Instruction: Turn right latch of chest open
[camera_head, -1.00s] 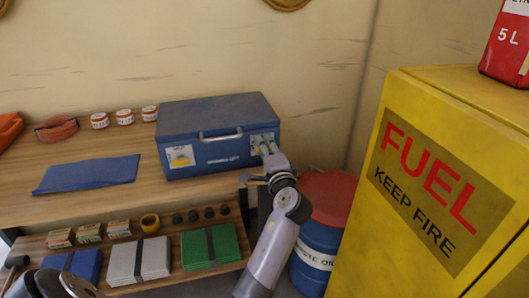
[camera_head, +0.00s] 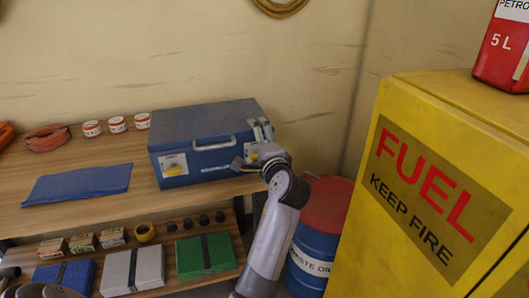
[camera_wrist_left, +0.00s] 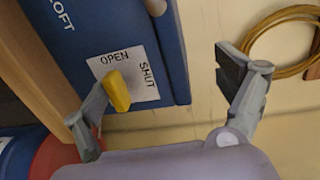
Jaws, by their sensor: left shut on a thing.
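The blue chest (camera_head: 192,142) stands shut on the wooden bench. Its right latch, a yellow knob (camera_wrist_left: 118,91), sits on a white plate (camera_wrist_left: 143,73) marked OPEN and SHUT in the left wrist view. The knob's upper end points toward the word OPEN. My left gripper (camera_head: 253,146) is at the chest's right front corner. In the left wrist view the gripper (camera_wrist_left: 170,85) has one finger against the knob; the other looks well apart to the right. I take it as shut on the latch.
A blue waste-oil drum with a red lid (camera_head: 326,205) stands below, right of the bench (camera_head: 90,205). A yellow fuel cabinet (camera_head: 440,110) stands farther right. A blue cloth (camera_head: 78,184) lies left of the chest.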

